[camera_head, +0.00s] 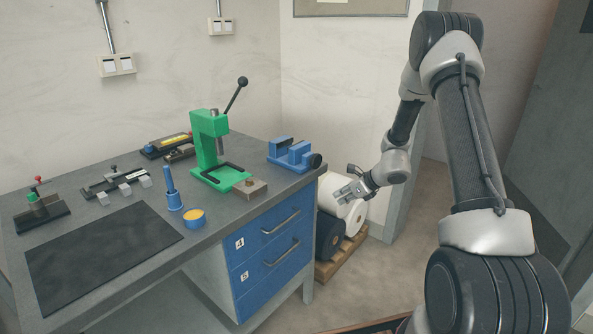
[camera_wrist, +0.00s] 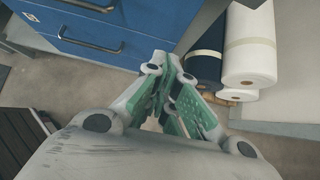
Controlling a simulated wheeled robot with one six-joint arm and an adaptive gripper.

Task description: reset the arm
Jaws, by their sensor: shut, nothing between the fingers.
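My gripper (camera_head: 345,191) is at the end of my raised, bent arm, in the air to the right of the workbench (camera_head: 215,243). In the head view it shows in front of the white roll beside the bench. In the wrist view my gripper (camera_wrist: 172,110) points down past the blue drawers, its green-padded fingers brought together. Nothing is held between the fingers. My gripper is apart from the bench and its tools.
The bench carries a green press (camera_head: 209,150), a blue vise (camera_head: 291,154), a yellow-topped cup (camera_head: 194,218) and a black mat (camera_head: 103,257). Blue drawers (camera_head: 270,250) face right. White (camera_wrist: 249,50) and dark rolls lie beside it on a wooden pallet (camera_head: 341,257).

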